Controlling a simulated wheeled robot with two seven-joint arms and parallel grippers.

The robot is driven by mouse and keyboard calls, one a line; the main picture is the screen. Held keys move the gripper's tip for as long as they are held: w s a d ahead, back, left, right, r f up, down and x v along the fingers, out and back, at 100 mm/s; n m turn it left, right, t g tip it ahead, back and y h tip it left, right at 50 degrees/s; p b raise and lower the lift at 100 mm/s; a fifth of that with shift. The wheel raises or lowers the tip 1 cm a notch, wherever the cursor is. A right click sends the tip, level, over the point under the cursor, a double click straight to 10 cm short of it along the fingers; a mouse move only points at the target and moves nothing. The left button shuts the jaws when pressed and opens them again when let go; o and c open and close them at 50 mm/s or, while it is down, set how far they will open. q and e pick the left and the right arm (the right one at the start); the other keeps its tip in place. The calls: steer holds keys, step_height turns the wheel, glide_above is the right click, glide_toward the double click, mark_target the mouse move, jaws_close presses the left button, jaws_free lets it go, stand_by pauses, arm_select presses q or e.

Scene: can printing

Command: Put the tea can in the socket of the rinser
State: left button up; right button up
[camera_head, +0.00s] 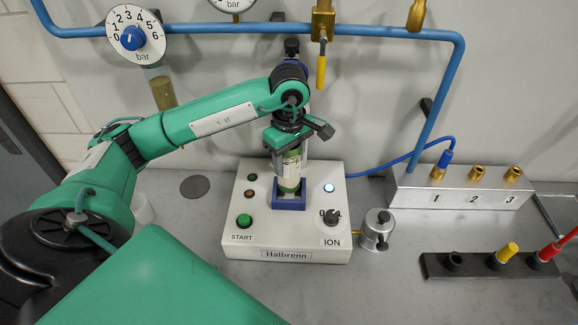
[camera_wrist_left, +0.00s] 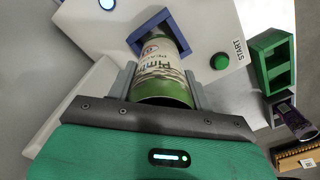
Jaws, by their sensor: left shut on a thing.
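The tea can (camera_head: 291,172) is pale with a green band and printed lettering. It stands about upright at the blue socket (camera_head: 289,203) of the white rinser (camera_head: 240,210), its lower end within the socket's rim; how deep it sits is hard to tell. In the left wrist view, the can (camera_wrist_left: 160,68) lies between the two grey fingers, its far end inside the blue socket frame (camera_wrist_left: 146,27). My left gripper (camera_head: 292,146) is shut on the can from above. My right gripper is in neither view.
The rinser has a green START button (camera_head: 244,221), a black knob (camera_head: 331,217) and a lit button. A small metal cylinder (camera_head: 377,230) stands close to its right. A numbered manifold (camera_head: 458,190) and a black rail (camera_head: 490,266) are farther right. Blue pipe (camera_head: 225,30) runs above.

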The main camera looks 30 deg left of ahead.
mark_target(289, 171)
arm_select(q)
steer(key=shift+f+p, duration=0.65)
steer(key=shift+f, duration=1.45)
steer(key=shift+f+b, duration=0.2)
steer(key=shift+b, duration=0.15)
steer(key=o, duration=0.9)
steer(key=shift+r, duration=0.1)
steer(key=shift+o, duration=0.2)
